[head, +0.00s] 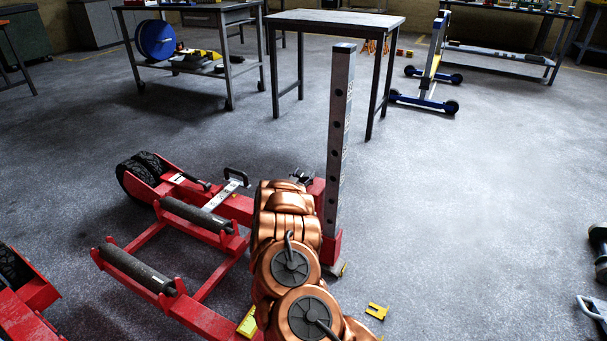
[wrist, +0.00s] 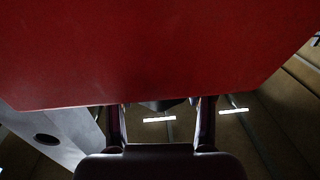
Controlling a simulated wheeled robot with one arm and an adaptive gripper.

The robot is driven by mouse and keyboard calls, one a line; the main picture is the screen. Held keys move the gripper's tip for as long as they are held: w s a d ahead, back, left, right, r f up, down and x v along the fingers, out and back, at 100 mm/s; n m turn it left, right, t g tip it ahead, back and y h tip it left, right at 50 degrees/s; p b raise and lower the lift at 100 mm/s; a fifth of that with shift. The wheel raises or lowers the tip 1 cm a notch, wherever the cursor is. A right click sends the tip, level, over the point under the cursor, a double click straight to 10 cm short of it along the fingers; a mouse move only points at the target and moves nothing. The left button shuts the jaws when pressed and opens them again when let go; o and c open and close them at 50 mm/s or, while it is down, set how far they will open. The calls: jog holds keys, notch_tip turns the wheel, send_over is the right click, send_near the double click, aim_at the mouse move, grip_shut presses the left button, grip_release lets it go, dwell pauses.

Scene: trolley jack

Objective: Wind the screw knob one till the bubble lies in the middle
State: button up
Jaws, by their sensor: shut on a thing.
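My gripper (wrist: 160,107) shows in the wrist view with its two fingers reaching up under a large red surface (wrist: 150,50). The fingers are shut on a dark part (wrist: 165,104), most likely the screw knob, of which only a lower edge shows between them. In the head view my copper arm hides the gripper and the knob. The red trolley jack (head: 140,240) stands on the floor at the left, with a grey upright post (head: 340,140) at its right end. I cannot make out the bubble in either view.
A yellow piece (head: 247,322) is beside my arm, and a yellow bracket (head: 377,311) lies on the floor. A dark table (head: 335,20) and a wheeled bench (head: 190,15) stand behind. The floor at the right is mostly clear, with dark gear (head: 599,245) at the edge.

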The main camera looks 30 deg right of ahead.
jog(key=o, duration=1.2)
jog(key=shift+c, duration=0.2)
jog(key=shift+a, duration=0.1)
jog(key=v, duration=1.2)
